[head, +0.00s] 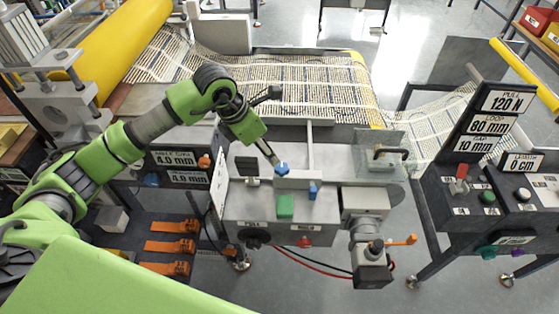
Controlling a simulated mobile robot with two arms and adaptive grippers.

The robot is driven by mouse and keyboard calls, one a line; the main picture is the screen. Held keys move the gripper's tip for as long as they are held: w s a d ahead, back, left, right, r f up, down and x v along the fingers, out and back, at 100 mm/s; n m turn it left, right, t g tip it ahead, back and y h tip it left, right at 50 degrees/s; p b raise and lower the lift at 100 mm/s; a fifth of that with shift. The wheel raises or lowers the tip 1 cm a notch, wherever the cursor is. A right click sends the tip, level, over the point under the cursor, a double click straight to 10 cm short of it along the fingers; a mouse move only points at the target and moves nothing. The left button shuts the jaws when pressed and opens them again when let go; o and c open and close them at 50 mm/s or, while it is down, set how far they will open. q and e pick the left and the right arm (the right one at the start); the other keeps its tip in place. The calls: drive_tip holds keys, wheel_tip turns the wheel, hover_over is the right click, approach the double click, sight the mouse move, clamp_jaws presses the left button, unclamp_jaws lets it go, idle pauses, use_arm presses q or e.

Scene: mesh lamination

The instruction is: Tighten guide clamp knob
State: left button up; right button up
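A blue knob (282,169) sits at the left end of a pale guide block (304,180) on the grey machine table. My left gripper (273,160) reaches down from the upper left, with its dark fingertips right at the upper left side of this knob. I cannot tell whether the fingers touch or grip it, as they look narrow and overlap here. A second, smaller blue part (313,190) stands at the front of the guide block near its right end. My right gripper is not in view.
A green block (285,206) sits on the table in front of the guide. A clear cover with a dark handle (390,151) is to the right. An orange-handled unit (374,262) projects at the front right. Mesh (300,85) lies behind; a control console (480,190) stands right.

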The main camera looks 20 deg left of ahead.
sight(281, 168)
use_arm(q)
drive_tip(key=p+x, duration=0.3)
drive_tip(key=x, duration=0.7)
drive_tip(key=shift+w, duration=0.15)
drive_tip(key=shift+d+f, duration=0.1)
drive_tip(key=shift+f, duration=0.1)
drive_tip(key=shift+w+f, duration=0.15)
drive_tip(key=shift+f, duration=0.1)
drive_tip(key=c, duration=0.9)
drive_tip(key=shift+c, duration=1.1)
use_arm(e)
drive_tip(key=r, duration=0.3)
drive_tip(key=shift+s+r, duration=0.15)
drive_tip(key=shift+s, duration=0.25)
